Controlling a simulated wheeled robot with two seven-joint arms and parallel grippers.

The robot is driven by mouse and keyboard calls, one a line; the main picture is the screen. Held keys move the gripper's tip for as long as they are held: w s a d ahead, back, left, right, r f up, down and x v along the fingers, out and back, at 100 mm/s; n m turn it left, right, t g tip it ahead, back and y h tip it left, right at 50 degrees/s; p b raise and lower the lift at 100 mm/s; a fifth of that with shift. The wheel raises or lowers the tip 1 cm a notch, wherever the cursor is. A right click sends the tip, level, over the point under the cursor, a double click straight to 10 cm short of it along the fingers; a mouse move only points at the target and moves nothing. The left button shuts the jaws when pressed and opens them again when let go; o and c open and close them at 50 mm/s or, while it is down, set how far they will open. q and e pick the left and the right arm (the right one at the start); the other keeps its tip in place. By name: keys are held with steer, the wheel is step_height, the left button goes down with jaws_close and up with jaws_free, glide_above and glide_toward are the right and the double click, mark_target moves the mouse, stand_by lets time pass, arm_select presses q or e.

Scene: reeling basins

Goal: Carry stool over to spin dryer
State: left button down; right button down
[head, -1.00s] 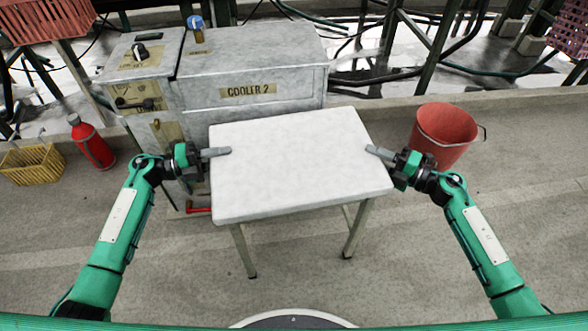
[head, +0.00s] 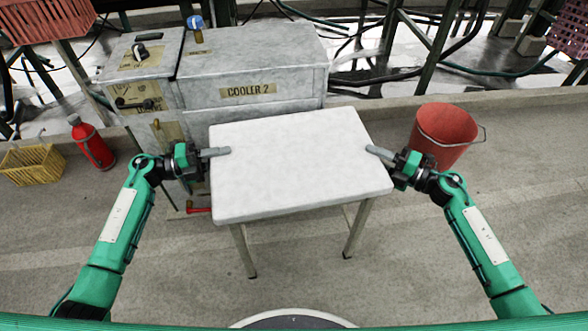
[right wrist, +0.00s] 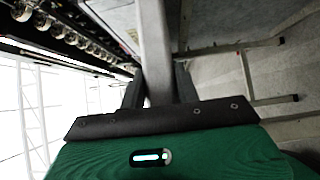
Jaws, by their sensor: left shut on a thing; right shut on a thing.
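The stool (head: 300,165) has a white rectangular seat and thin metal legs, and shows in front of me in the middle of the head view. My left gripper (head: 217,152) is shut on the left edge of the seat. My right gripper (head: 379,153) is shut on the right edge of the seat. In the right wrist view, part of the stool (right wrist: 155,50) lies between the dark fingers of the right gripper (right wrist: 158,90). Its far legs are hidden below the seat. I cannot make out a spin dryer in these views.
A grey cabinet labelled COOLER 2 (head: 250,70) stands close behind the stool. A red bucket (head: 444,135) is at the right. A red bottle (head: 91,143) and a yellow basket (head: 32,168) are at the left. Bare concrete floor (head: 400,260) lies in front and to the right.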

arm_select(q)
steer(key=shift+f, duration=0.1)
stand_by(0.5)
steer(key=shift+r, duration=0.25)
arm_select(e)
steer(key=shift+r, duration=0.25)
arm_select(q)
steer(key=shift+w+a+r, duration=0.1)
arm_select(e)
steer(key=shift+w+r, duration=0.1)
